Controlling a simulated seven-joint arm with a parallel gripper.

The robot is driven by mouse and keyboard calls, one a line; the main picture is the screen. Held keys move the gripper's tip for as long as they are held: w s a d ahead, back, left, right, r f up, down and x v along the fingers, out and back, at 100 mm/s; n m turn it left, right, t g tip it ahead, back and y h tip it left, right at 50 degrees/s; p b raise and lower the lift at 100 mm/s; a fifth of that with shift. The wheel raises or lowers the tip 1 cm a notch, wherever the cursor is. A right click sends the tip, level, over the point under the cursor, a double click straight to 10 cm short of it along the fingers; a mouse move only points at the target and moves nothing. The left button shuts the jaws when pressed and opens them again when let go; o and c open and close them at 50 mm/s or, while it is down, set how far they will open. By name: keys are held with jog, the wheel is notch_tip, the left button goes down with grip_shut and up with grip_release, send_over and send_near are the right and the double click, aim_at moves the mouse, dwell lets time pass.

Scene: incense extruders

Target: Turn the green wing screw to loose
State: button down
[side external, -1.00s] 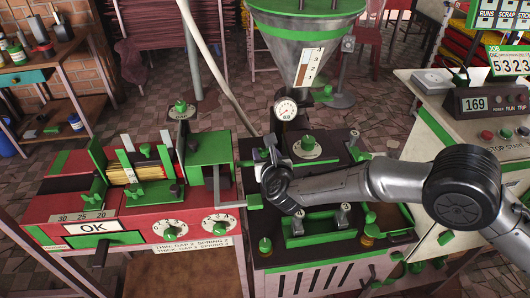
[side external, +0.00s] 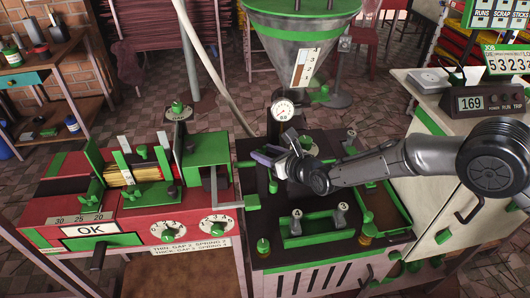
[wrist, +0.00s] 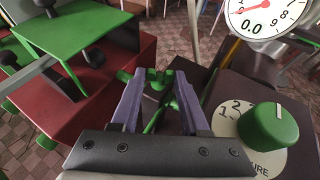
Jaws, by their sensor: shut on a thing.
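My gripper (wrist: 157,82) reaches over the dark top of the extruder, with its purple fingers pointing forward. In the wrist view, the green wing screw (wrist: 158,76) shows between the fingertips, its wings close to the inner faces. The fingers stand apart by about its width and are shut on it. In the side external view my gripper (side external: 264,156) is over the extruder's back left, in front of the pressure gauge. There the fingers and wrist hide the screw. Its exact turn angle cannot be told.
A green knob on a white dial marked PRESSURE (wrist: 268,124) stands close right of the fingers. The round gauge (side external: 283,110) and the hopper (side external: 302,65) rise behind. A red machine with green plates (side external: 160,225) stands left. A green-framed bracket (side external: 318,226) lies in front.

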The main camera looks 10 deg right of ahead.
jog(key=shift+y, duration=0.3)
dwell(0.4)
jog(key=shift+c, duration=2)
grip_release()
jog(key=shift+d, duration=0.1)
jog(key=shift+s+a+f+m+t+h, duration=0.1)
jog(key=shift+m+t+h, duration=0.05)
jog(key=shift+m+h, duration=0.25)
jog(key=shift+s+a+f+m+t+h, duration=0.15)
jog(key=shift+m+h, duration=0.15)
jog(key=shift+h, duration=0.2)
